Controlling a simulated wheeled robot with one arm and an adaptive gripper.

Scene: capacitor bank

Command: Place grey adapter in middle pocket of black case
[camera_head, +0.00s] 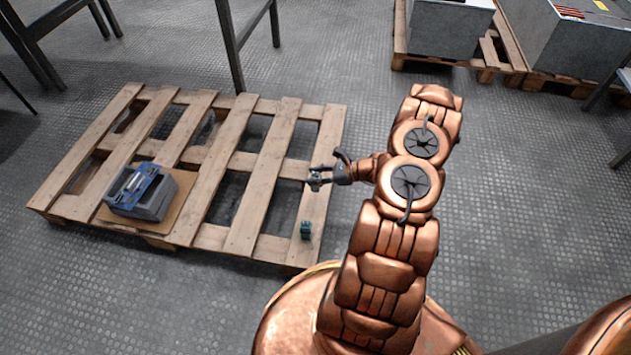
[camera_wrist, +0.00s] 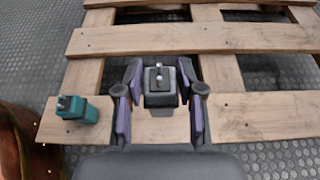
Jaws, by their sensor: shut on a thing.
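My gripper (camera_head: 315,179) is held over the right part of the wooden pallet in the head view. In the wrist view, its fingers (camera_wrist: 160,98) are on both sides of a dark grey block with a small metal post on top, which I take to be the grey adapter (camera_wrist: 160,88), and hold it. In the head view the adapter is too small to make out clearly. A dark grey case with a blue top frame (camera_head: 148,205) sits on the pallet's left end, well apart from my gripper. I cannot make out its separate pockets.
A teal adapter-like block (camera_head: 306,229) stands on the pallet's (camera_head: 245,238) near right corner; it also shows in the wrist view (camera_wrist: 77,110). A brown board (camera_head: 178,213) lies under the case. Grey cabinets (camera_head: 450,28) on pallets stand at the back right. Pallet slats between gripper and case are clear.

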